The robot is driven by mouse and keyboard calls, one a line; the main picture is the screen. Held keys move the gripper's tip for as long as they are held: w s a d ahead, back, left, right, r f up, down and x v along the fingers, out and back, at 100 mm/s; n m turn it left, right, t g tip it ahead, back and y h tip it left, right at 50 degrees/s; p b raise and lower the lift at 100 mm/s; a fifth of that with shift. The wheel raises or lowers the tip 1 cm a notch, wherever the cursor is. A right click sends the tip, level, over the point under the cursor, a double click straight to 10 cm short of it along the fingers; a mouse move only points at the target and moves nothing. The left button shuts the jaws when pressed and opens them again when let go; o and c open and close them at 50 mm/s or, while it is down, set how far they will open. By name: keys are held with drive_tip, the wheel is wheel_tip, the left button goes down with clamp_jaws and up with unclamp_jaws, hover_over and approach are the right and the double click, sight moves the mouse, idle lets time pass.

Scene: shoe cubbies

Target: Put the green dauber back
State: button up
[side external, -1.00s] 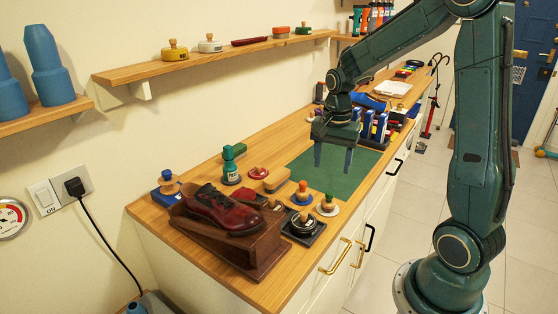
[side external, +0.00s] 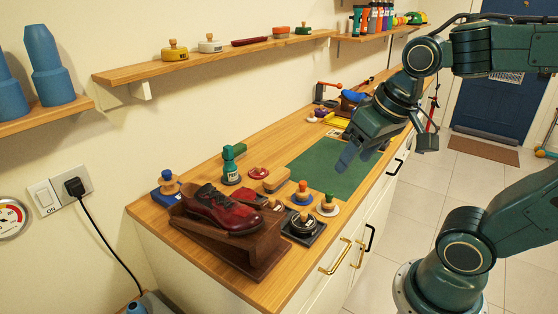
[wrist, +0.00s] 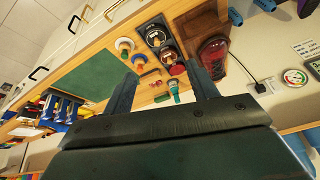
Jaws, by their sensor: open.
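A green bottle-shaped piece with a green top and white label (side external: 230,170) stands upright at the back of the counter; it also shows in the wrist view (wrist: 174,90). A wooden-handled piece with a green knob (side external: 328,203) stands on a white disc at the front edge. I cannot tell which is the green dauber. My gripper (side external: 354,157) is open above the green mat (side external: 335,168), apart from both pieces. In the wrist view nothing is held between its fingers (wrist: 162,72).
A dark red shoe (side external: 222,210) rests on a wooden stand (side external: 255,250). Around it are a blue-knobbed piece (side external: 167,185), a red-knobbed piece (side external: 302,190), a round black tin (side external: 304,225) and a wooden block (side external: 277,180). A wall shelf (side external: 215,62) holds several small items. The mat is clear.

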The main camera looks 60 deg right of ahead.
drive_tip(key=shift+s+a+r+n+t, duration=0.15)
drive_tip(key=shift+s+a+n, duration=0.15)
drive_tip(key=shift+s+n, duration=0.25)
drive_tip(key=shift+s+a+n+t, duration=0.2)
drive_tip(key=shift+s+a+n, duration=0.2)
drive_tip(key=shift+s, duration=0.2)
drive_tip(key=shift+s+a+r+n+t, duration=0.15)
drive_tip(key=shift+s+a+n, duration=0.1)
drive_tip(key=shift+s+n, duration=0.35)
